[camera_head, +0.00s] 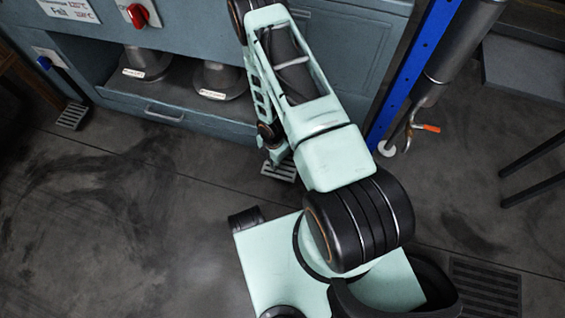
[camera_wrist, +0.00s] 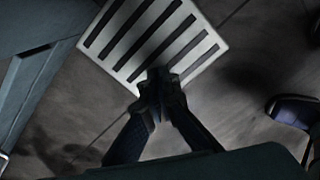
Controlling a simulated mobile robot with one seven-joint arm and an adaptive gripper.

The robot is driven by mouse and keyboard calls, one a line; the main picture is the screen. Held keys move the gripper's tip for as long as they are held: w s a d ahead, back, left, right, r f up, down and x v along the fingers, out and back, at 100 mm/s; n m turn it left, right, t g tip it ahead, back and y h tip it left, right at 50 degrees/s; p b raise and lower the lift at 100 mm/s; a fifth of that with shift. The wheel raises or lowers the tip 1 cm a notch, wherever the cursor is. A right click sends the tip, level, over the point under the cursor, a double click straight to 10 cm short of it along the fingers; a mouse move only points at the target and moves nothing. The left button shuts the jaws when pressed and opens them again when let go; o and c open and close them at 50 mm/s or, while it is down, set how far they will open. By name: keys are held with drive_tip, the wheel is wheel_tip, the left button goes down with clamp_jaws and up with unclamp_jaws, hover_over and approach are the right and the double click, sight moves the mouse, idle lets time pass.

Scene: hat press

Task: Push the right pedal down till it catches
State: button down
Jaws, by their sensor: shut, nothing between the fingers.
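The right pedal (camera_head: 285,173) is a pale slotted plate low at the front of the grey-blue press cabinet, partly hidden behind my arm in the head view. In the wrist view the pedal (camera_wrist: 137,38) fills the upper middle, with dark slots across it. My gripper (camera_wrist: 160,82) is shut and empty, its fingertips over the pedal's near edge. In the head view my gripper (camera_head: 275,156) points down at the pedal. I cannot tell whether the tips touch it or how far down the pedal is.
A similar left pedal (camera_head: 72,116) sits near the cabinet's left end. A blue post (camera_head: 413,70) and a pipe with an orange-handled valve (camera_head: 430,128) stand to the right. The floor on the left is clear.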

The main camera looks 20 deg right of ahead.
drive_tip(key=shift+f+b, duration=1.4)
drive_tip(key=shift+f, duration=5.45)
wheel_tip(320, 180, up, 6)
drive_tip(key=p, duration=0.4)
drive_tip(key=shift+p, duration=0.35)
drive_tip(key=shift+r, duration=0.1)
